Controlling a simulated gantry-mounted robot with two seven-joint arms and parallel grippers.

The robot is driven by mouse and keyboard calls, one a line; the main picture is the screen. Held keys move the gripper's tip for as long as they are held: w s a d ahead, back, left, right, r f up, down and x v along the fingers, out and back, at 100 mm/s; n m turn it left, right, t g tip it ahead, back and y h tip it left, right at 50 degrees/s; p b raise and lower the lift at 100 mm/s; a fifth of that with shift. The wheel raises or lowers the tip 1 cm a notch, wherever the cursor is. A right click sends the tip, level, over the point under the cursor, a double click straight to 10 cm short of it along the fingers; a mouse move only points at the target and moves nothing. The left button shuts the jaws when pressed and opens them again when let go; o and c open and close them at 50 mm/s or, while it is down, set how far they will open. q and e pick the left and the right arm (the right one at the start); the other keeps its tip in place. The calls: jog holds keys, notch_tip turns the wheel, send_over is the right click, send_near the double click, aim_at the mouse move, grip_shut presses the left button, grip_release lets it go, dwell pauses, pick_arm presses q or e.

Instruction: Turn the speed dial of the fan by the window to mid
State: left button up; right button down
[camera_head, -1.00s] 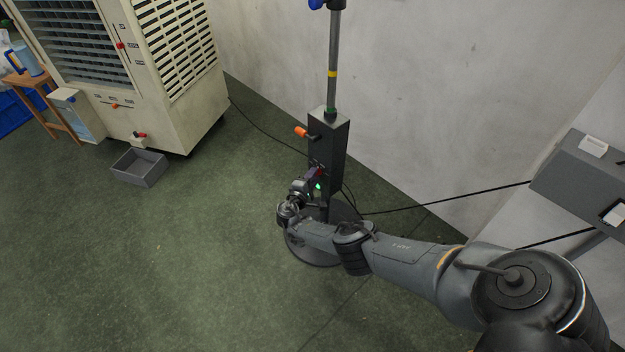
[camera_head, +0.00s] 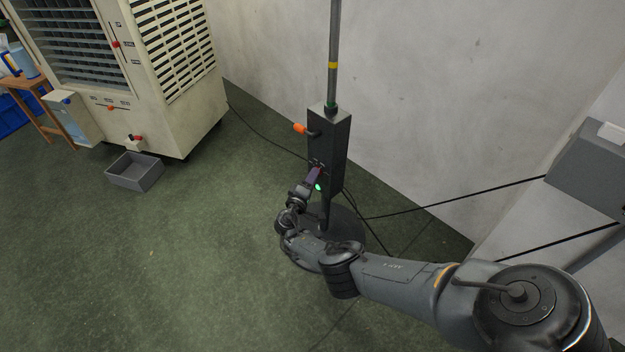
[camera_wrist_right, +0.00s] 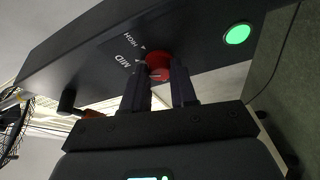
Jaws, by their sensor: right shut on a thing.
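The fan's dark control box (camera_head: 336,150) stands on a pole (camera_head: 334,40) above a round base (camera_head: 350,226); the fan head is out of the head view. In the right wrist view, a red dial (camera_wrist_right: 158,62) sits on the box face beside the labels MID and HIGH. My right gripper (camera_head: 317,173) is at the lower front of the box, its fingers (camera_wrist_right: 160,88) shut on the red dial. The fingers partly cover the dial, and I cannot tell its exact setting. My left gripper is not in view.
An orange-tipped lever (camera_head: 300,128) sticks out left above my gripper. A green light (camera_wrist_right: 237,34) glows beside the dial. Cables run from the box across the floor and right. A cream air cooler (camera_head: 180,120) and grey bin (camera_head: 136,171) stand left. The wall is close behind.

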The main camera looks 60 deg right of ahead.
jog(key=c, duration=0.9)
grip_release()
jog(key=shift+a, duration=0.1)
jog(key=a, duration=0.3)
jog(key=s+a+p, duration=0.1)
jog(key=a, duration=0.3)
jog(key=a+f, duration=0.1)
jog(key=a, duration=0.2)
jog(key=shift+s+a+p, duration=0.15)
jog(key=shift+a+p, duration=0.15)
jog(key=shift+p, duration=0.1)
